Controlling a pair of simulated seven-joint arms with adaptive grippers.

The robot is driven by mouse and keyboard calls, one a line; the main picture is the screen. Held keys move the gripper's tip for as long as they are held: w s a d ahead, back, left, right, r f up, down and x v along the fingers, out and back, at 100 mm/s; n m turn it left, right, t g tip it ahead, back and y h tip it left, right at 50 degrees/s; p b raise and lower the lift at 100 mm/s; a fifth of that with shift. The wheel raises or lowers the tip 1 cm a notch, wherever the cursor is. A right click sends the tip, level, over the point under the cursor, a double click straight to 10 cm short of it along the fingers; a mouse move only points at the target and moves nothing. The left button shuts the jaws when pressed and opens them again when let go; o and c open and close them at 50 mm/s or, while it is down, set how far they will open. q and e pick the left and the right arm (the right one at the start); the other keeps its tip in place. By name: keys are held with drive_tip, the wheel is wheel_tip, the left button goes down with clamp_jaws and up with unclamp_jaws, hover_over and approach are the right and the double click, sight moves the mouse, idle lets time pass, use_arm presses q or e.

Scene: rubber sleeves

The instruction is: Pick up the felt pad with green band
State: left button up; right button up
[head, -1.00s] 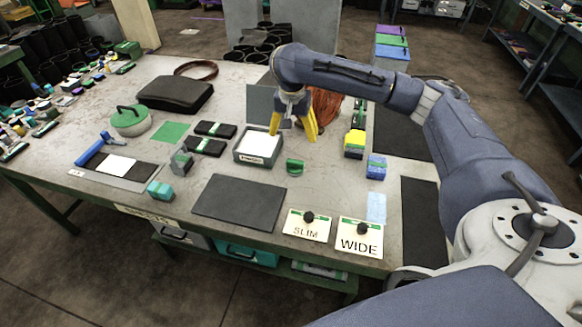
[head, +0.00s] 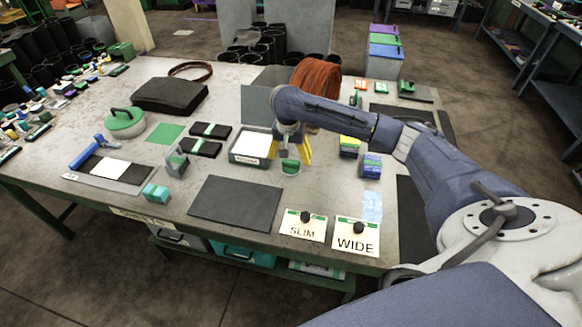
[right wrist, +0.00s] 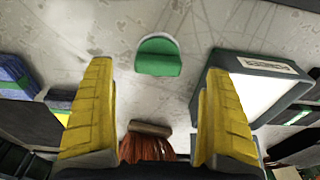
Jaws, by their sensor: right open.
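A small round-topped piece with a green band and a pale edge, which looks like the felt pad (head: 290,167), sits on the table just right of the white-topped tray. It also shows in the right wrist view as the felt pad (right wrist: 158,60), centred across the gap and just beyond the fingertips. My right gripper (head: 288,154) is open and empty. Its yellow fingers point down close above and behind the pad; I cannot tell the exact height. In the right wrist view, the open gripper (right wrist: 158,85) has one finger toward each side of the pad. My left gripper is not in view.
The grey tray (head: 235,157) stands close left of the pad. Yellow blocks (head: 349,147) and blue blocks (head: 371,165) stand to the right. A dark mat (head: 235,202) and SLIM (head: 303,226) and WIDE (head: 356,236) cards lie in front. A brown coil (head: 316,92) is behind.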

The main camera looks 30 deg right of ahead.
sight(291, 162)
drive_tip(key=shift+w+d+f, duration=0.1)
drive_tip(key=shift+d+f, duration=0.05)
drive_tip(key=shift+f, duration=1.15)
drive_tip(key=shift+w+d+f, duration=0.1)
drive_tip(key=shift+d+f, duration=0.05)
drive_tip(key=shift+f, duration=1.15)
drive_tip(key=shift+c, duration=0.3)
drive_tip(key=c, duration=1.3)
